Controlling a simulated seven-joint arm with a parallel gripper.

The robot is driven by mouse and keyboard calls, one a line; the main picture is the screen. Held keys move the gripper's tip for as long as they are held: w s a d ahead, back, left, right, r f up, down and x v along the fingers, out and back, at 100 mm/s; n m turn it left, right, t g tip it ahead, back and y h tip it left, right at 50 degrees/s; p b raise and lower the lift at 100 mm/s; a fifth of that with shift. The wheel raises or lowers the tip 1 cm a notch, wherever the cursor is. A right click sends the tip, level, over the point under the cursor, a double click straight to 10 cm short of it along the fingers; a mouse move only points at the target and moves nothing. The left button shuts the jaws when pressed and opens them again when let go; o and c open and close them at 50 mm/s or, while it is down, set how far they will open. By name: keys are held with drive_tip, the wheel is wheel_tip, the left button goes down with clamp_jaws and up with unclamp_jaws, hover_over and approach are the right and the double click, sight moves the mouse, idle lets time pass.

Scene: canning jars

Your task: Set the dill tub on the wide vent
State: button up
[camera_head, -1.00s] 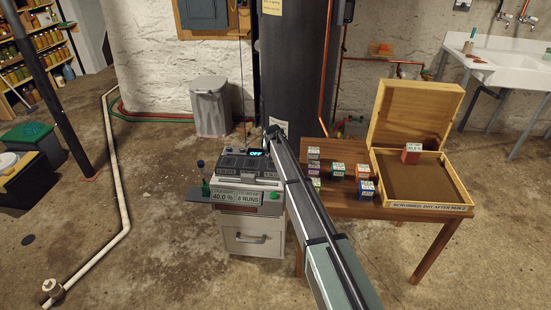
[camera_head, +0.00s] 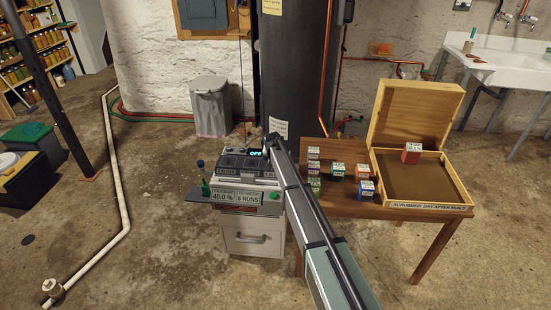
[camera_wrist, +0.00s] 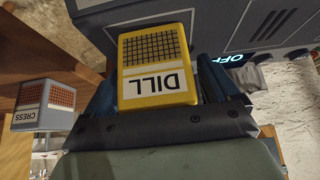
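The yellow dill tub (camera_wrist: 157,62), labelled DILL, sits between the two dark fingers of my gripper (camera_wrist: 158,80) in the wrist view. The fingers lie against its sides, and the gripper is shut on it. In the head view my arm hides the gripper and the tub, close to the right side of the grey machine (camera_head: 238,196). The machine's dark slotted top (camera_head: 240,165) and its lit OFF display show there. The grey machine face with dark slots (camera_wrist: 272,25) is beyond the tub in the wrist view. I cannot tell which opening is the wide vent.
A cress tub (camera_wrist: 42,105) shows at the left in the wrist view. Several small tubs stand on the wooden table (camera_head: 420,228), right of my arm. An open wooden box (camera_head: 418,190) holds a red tub (camera_head: 411,153). A dark column (camera_head: 295,75) rises behind the machine.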

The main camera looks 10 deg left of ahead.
drive_tip(key=v, duration=1.2)
drive_tip(key=shift+r, duration=0.15)
drive_tip(key=shift+o, duration=0.7)
drive_tip(key=shift+d, duration=0.1)
drive_tip(key=shift+o, duration=0.3)
drive_tip(key=w+d+r, duration=0.1)
drive_tip(key=d+r, duration=0.1)
drive_tip(key=d, duration=0.3)
drive_tip(key=w+d+r+m, duration=0.1)
drive_tip(key=d+r, duration=0.2)
drive_tip(key=d, duration=0.2)
drive_tip(key=shift+w+t+h, duration=0.3)
drive_tip(key=shift+w, duration=0.1)
drive_tip(key=s+d+r+m+g, duration=0.2)
drive_tip(key=s+d+r+m, duration=0.35)
drive_tip(key=d, duration=0.25)
drive_tip(key=s+f+m+g, duration=0.2)
drive_tip(key=s+m+g, duration=0.3)
drive_tip(key=s+m, duration=0.55)
drive_tip(key=shift+m, duration=0.5)
drive_tip(key=f, duration=0.3)
drive_tip(key=w+f, duration=0.1)
drive_tip(key=f, duration=0.5)
drive_tip(key=shift+w+a+f, duration=0.1)
drive_tip(key=shift+w+a, duration=0.05)
